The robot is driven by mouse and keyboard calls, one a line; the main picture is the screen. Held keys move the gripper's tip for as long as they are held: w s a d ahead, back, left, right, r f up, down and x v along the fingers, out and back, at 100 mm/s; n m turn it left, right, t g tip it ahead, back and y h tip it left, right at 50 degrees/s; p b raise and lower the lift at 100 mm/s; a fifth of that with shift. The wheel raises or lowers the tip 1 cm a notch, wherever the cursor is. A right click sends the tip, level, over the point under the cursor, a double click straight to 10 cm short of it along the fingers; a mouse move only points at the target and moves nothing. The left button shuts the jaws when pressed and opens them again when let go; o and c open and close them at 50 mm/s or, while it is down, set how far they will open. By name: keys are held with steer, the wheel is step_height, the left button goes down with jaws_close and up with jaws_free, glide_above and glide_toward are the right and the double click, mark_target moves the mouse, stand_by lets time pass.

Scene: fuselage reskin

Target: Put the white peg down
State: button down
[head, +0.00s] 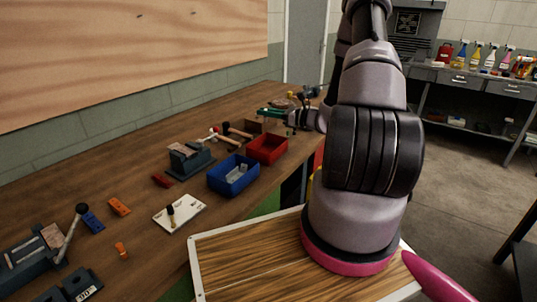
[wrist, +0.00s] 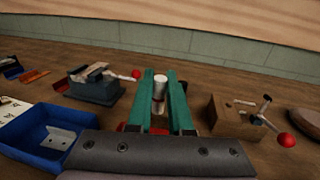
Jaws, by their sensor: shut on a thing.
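My gripper (wrist: 160,78) has two green fingers, shut on the white peg (wrist: 159,88). The peg stands roughly upright between the fingers in the wrist view, with a pale top and a shiny metallic-looking lower part. Its lower end is hidden, so I cannot tell whether it touches anything. In the head view my gripper (head: 270,112) is over the far part of the wooden bench, beyond the red bin (head: 267,149). The peg cannot be made out there.
A blue bin (head: 233,175) sits nearer than the red bin; a grey vise (head: 190,158) is to its left. Hammers (head: 237,131) lie near the gripper. In the wrist view, a wooden block (wrist: 232,118) with a red-knobbed lever stands right of the fingers. Bare bench lies toward the wall.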

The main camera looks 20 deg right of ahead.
steer(key=shift+g, duration=0.3)
steer(key=f, duration=1)
steer(key=shift+s+d+f, duration=0.1)
steer(key=shift+s+d, duration=0.05)
steer(key=shift+s, duration=0.2)
steer(key=shift+f, duration=0.15)
steer(key=shift+f, duration=0.4)
steer(key=c, duration=0.8)
jaws_free()
steer(key=shift+c, duration=0.2)
